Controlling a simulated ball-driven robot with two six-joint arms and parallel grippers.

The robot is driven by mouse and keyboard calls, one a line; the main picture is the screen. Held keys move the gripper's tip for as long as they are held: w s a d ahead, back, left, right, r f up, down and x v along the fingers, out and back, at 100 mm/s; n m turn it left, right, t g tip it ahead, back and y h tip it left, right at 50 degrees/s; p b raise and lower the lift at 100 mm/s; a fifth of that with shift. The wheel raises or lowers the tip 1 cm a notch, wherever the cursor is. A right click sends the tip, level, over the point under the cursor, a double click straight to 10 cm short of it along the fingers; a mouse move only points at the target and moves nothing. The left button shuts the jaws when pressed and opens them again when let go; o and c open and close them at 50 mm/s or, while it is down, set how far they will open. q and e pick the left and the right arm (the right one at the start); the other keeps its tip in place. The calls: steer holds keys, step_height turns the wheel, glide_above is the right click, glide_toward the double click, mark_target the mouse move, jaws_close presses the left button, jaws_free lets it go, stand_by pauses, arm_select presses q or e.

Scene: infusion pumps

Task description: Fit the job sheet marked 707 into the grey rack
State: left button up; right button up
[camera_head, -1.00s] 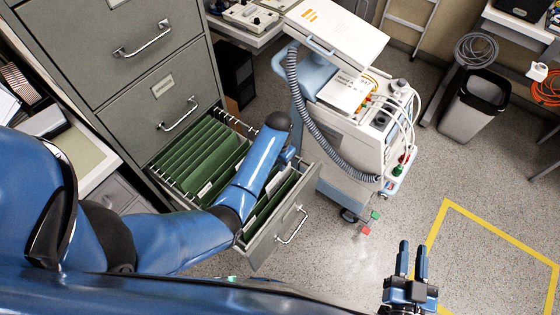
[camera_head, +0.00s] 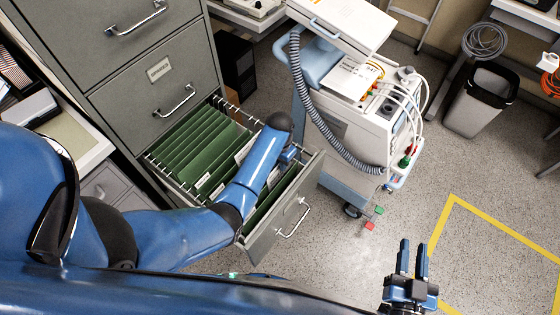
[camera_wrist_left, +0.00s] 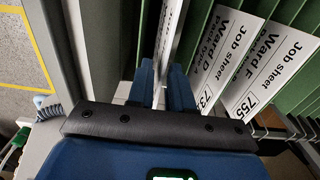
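A grey drawer (camera_head: 262,246) stands pulled out of the filing cabinet, holding green hanging folders (camera_head: 196,146) and white job sheets. My left arm reaches down into it in the head view, and its own forearm hides the fingers. In the left wrist view my left gripper (camera_wrist_left: 162,84) has one finger on each side of a nearly edge-on white sheet (camera_wrist_left: 171,32). Whether they grip it is unclear, and its number is hidden. Beside it are a Ward D sheet (camera_wrist_left: 215,60) and a Ward F sheet marked 755 (camera_wrist_left: 268,75). I cannot read 707 or surely identify the grey rack. My right gripper (camera_head: 412,257) is open and empty.
A pump cart (camera_head: 365,120) with a grey hose stands just right of the drawer. A waste bin (camera_head: 475,105) stands at the upper right. A side table (camera_head: 75,140) is at the left. The floor inside the yellow line (camera_head: 505,231) is clear.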

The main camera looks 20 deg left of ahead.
arm_select(q)
steer(key=shift+c, duration=0.4)
jaws_close()
steer(key=shift+r, duration=0.1)
step_height(320, 180, up, 10)
steer(key=p, duration=1)
